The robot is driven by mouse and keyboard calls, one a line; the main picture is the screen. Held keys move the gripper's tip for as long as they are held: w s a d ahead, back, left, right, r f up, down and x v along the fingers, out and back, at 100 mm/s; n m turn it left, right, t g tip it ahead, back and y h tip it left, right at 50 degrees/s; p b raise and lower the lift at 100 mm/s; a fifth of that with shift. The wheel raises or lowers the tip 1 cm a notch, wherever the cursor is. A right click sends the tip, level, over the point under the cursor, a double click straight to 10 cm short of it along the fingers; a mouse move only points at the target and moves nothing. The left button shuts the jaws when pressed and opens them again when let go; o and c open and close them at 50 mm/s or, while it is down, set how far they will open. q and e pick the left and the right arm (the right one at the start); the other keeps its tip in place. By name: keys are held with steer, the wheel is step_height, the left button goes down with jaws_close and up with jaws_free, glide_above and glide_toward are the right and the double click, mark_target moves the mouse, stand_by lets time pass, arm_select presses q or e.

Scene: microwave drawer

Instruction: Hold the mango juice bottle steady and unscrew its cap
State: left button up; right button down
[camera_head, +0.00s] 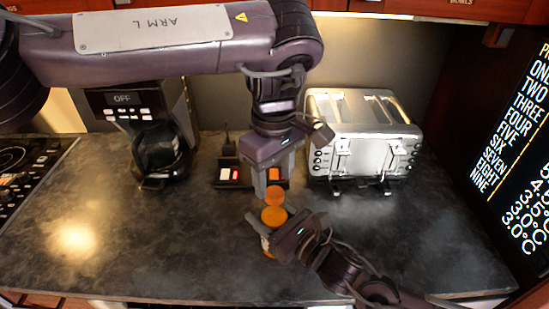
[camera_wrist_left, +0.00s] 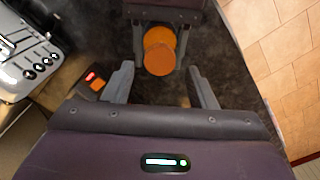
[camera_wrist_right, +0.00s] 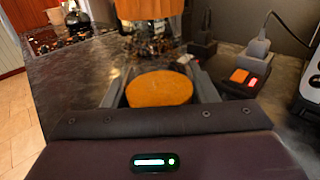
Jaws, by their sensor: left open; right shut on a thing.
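The mango juice bottle (camera_head: 267,247) stands upright near the counter's front, mostly hidden by my right gripper (camera_head: 272,231), which is shut on it. In the right wrist view its round orange top (camera_wrist_right: 160,89) sits between the right fingers. A second orange disc, apparently the cap (camera_head: 275,194), shows above the bottle, seemingly apart from it. My left gripper (camera_head: 270,185) points down over the cap. In the left wrist view, the cap (camera_wrist_left: 160,59) lies between the open left fingers, with a gap on each side. What supports the cap is unclear.
A silver toaster (camera_head: 365,135) stands behind right, and a black coffee maker (camera_head: 150,130) behind left. A cooktop (camera_head: 15,160) is far left. The counter's front left is clear.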

mark_target(274, 192)
arm_select(q)
steer(key=shift+f, duration=1.6)
